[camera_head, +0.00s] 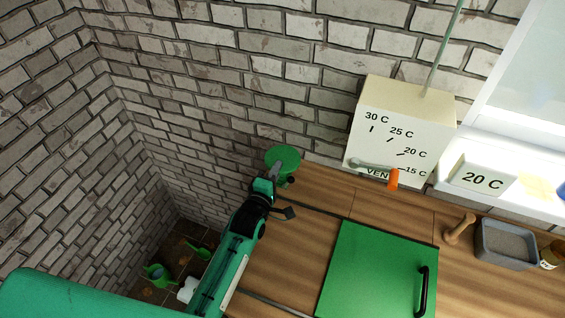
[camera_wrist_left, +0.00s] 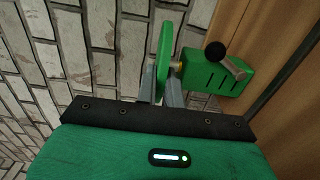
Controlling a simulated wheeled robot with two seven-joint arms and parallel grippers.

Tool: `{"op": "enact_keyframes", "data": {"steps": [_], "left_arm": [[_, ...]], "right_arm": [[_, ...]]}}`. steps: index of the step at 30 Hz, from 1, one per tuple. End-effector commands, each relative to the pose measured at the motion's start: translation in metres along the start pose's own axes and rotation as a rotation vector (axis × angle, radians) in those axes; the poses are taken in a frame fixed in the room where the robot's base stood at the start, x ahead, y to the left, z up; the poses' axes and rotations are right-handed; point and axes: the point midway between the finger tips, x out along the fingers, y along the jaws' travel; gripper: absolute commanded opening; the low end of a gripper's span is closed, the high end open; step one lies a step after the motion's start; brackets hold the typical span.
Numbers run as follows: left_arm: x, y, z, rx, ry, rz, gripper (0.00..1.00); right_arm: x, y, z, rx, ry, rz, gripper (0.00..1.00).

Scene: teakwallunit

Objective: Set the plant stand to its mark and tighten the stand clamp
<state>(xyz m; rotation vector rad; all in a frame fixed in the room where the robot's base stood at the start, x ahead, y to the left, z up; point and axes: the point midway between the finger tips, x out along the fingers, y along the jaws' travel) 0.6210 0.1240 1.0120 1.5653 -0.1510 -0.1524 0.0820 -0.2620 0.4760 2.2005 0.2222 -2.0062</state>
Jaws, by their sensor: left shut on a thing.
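A round green plate (camera_head: 283,157), apparently the top of the plant stand, is at the wooden counter's left end by the brick wall. In the left wrist view the plate (camera_wrist_left: 165,50) shows edge-on between my fingers. My left gripper (camera_head: 275,172) is shut on it; the fingertips (camera_wrist_left: 164,82) are partly behind the dark mount. Right beside it in the wrist view is a slotted green block (camera_wrist_left: 215,78) with a black ball knob (camera_wrist_left: 215,52) and a metal lever, apparently the stand clamp. No mark for the stand can be made out. My right gripper is not in view.
A cream box (camera_head: 400,125) with a temperature scale and orange-tipped lever stands at the back. A green hatch (camera_head: 375,270) with a black handle lies in the counter. A "20 C" block (camera_head: 482,180), wooden tool (camera_head: 459,229) and grey tray (camera_head: 505,240) are at right.

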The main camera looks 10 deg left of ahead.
Motion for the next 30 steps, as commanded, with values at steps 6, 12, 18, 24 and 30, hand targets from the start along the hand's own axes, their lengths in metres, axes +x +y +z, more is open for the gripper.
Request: {"op": "enact_keyframes", "data": {"steps": [6,12,18,24,30], "left_arm": [[0.000,0.006,0.000,0.000,0.001,0.001,0.00],[0.000,0.010,0.000,0.000,0.001,0.001,0.00],[0.000,0.014,0.000,0.000,0.001,0.001,0.00],[0.000,0.018,0.000,0.000,0.001,0.001,0.00],[0.000,0.022,0.000,0.000,0.001,0.002,0.00]], "right_arm": [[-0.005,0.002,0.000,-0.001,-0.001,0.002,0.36],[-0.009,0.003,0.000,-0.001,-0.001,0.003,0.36],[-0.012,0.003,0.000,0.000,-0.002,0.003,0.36],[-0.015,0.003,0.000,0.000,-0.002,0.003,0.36],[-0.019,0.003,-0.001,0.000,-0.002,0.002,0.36]]}}
